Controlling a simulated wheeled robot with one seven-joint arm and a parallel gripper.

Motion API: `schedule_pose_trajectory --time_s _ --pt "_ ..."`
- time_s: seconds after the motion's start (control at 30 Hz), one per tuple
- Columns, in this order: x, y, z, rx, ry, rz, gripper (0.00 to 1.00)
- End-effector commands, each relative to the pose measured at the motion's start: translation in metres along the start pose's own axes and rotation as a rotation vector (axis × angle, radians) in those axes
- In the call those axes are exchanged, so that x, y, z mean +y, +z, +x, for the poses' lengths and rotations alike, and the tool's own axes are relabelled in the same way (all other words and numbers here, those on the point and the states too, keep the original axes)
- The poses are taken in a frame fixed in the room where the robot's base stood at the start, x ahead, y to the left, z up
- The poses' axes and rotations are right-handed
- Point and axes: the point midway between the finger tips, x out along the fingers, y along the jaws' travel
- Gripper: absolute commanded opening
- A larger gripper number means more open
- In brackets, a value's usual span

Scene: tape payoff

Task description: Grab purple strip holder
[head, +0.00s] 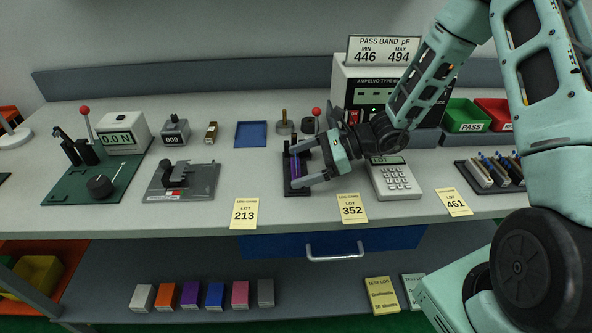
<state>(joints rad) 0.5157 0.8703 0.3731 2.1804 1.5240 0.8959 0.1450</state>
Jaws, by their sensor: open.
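The fingers overlap the holder in the picture. I cannot tell whether they touch it. Part of the holder is hidden by the fingers.
A red-knobbed post (316,112) stands just behind my gripper. A keypad device (395,180) sits close on the right, and a blue tray (251,134) lies behind left. A grey fixture (181,181) stands farther left. Bare bench lies between it and the holder.

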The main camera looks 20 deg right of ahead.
Motion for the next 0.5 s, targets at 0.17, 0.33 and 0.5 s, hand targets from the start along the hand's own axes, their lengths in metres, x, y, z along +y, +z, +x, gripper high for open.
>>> schedule_pose_trajectory --time_s 0.17,0.33,0.5 --pt "0.0000 -0.0001 -0.0003 0.000 0.000 0.000 0.81" --pt "0.0000 0.0000 -0.0005 0.000 0.000 0.000 0.57" --pt "0.0000 0.0002 -0.0006 0.000 0.000 0.000 0.57"
